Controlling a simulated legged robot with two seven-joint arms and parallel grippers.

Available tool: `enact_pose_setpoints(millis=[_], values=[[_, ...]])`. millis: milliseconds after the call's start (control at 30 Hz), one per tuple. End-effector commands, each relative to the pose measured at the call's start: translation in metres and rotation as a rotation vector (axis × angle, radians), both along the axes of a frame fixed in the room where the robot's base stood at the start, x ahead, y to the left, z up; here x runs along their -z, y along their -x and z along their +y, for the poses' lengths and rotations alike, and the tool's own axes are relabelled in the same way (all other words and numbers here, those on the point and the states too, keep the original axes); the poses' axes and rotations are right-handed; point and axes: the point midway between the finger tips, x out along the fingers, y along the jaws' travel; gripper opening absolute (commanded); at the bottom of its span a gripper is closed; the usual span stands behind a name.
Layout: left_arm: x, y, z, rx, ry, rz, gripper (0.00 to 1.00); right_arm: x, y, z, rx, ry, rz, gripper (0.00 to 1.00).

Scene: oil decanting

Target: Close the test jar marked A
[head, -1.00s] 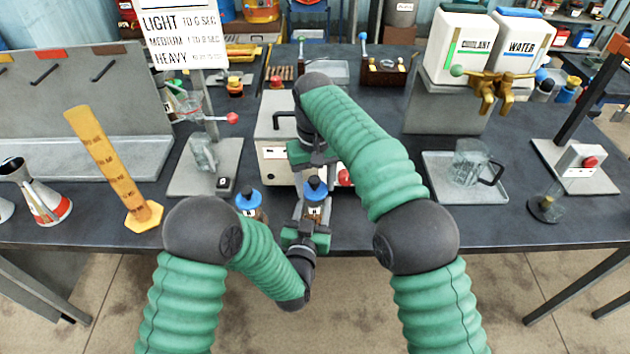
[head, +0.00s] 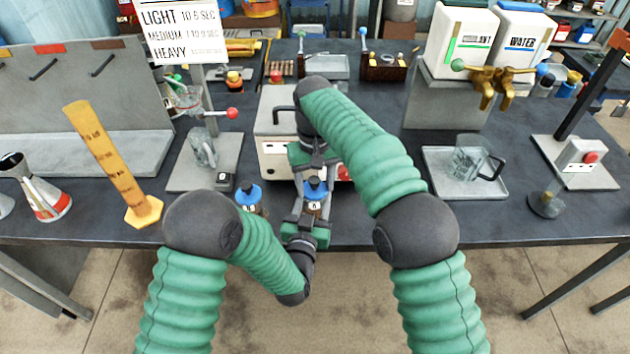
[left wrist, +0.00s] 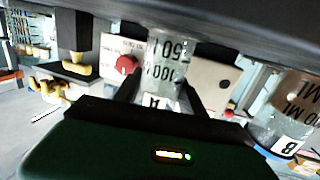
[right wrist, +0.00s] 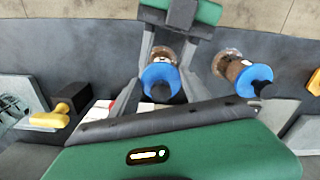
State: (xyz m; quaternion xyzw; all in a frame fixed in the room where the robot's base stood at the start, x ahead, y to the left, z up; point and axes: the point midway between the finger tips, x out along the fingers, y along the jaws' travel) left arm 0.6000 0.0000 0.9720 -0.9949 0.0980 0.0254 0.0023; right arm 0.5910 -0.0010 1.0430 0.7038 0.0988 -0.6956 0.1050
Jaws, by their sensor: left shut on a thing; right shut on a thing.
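Test jar A (head: 312,207) is a small clear jar with a blue lid (head: 315,186), upright near the table's front edge. My left gripper (head: 308,215) comes from the front and is shut on the jar's body. In the left wrist view the body (left wrist: 165,75) has volume marks and a letter A label between the fingers. My right gripper (right wrist: 160,88) comes from behind and above, shut on the blue lid (right wrist: 160,78). The lid sits at the jar's mouth; how far it is turned cannot be seen. Jar B (left wrist: 285,135) stands apart to the left, also blue-lidded.
A white machine (head: 275,135) stands behind the jars. An amber measuring cylinder (head: 108,155) and a grey stand (head: 205,165) are at the left. A glass mug (head: 468,162) sits on a tray (head: 435,180) at the right. The front table right of the jars is clear.

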Motion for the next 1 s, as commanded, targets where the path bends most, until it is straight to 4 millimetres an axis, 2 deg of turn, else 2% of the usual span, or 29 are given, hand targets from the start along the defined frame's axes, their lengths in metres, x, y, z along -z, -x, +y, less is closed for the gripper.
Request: enact_pose_setpoints(millis=[367,967,1000], values=[[0.000,0.000,0.000,0.000,0.000,0.000,0.00,0.001,0.000,0.000,0.000,0.000,0.000,0.17],[0.000,0.000,0.000,0.000,0.000,0.000,0.00,0.013,0.000,0.000,0.001,0.000,-0.001,0.17],[0.000,0.000,0.000,0.000,0.000,0.000,0.00,0.012,0.000,0.000,0.001,0.000,-0.001,0.60]])
